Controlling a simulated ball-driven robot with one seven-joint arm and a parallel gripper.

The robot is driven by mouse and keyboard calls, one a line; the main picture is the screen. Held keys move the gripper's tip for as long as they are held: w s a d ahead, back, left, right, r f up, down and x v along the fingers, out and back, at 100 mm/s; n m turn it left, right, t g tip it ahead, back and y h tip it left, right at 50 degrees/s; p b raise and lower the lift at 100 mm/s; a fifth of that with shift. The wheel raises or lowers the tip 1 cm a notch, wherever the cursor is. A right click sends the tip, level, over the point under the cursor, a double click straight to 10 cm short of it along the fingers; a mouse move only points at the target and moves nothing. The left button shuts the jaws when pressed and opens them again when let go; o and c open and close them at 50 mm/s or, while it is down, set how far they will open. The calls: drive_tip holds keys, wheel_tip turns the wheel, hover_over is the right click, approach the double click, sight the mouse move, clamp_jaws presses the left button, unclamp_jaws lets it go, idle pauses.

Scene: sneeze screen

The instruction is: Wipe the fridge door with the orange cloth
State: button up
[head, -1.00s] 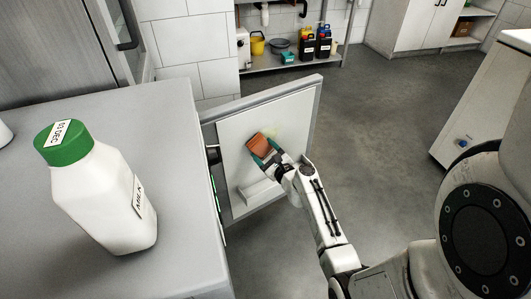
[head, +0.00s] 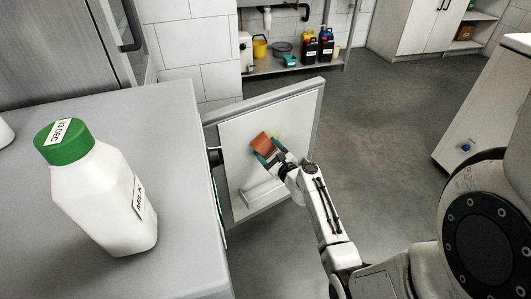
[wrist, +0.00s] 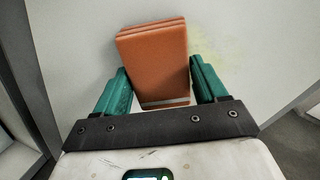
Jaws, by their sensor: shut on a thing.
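The orange cloth (head: 264,144) is a folded block at the inner face of the open fridge door (head: 238,139). In the wrist view the cloth (wrist: 155,60) stands between the two green fingers of my gripper (wrist: 163,88), which is shut on it. In the head view my gripper (head: 272,155) reaches the upper middle of the door panel. The cloth lies against or very close to the panel; I cannot tell if it touches. A faint yellowish smear (wrist: 205,42) shows on the door just right of the cloth.
A white milk bottle with a green cap (head: 98,190) stands on the grey counter (head: 175,110) at left. A ledge (head: 264,192) sticks out low on the door. A shelf with containers (head: 290,66) is at the back. The floor right of the door is clear.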

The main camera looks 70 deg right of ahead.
drive_tip(key=shift+s+d+b, duration=0.4)
drive_tip(key=shift+s+d, duration=0.6)
drive_tip(key=shift+d, duration=0.45)
drive_tip(key=shift+s+d+b, duration=0.45)
drive_tip(key=shift+s+d, duration=0.5)
drive_tip(key=shift+d, duration=0.55)
drive_tip(key=shift+s+d+b, duration=0.4)
drive_tip(key=shift+s+d, duration=0.6)
drive_tip(key=shift+d, duration=0.45)
drive_tip(key=shift+w, duration=0.1)
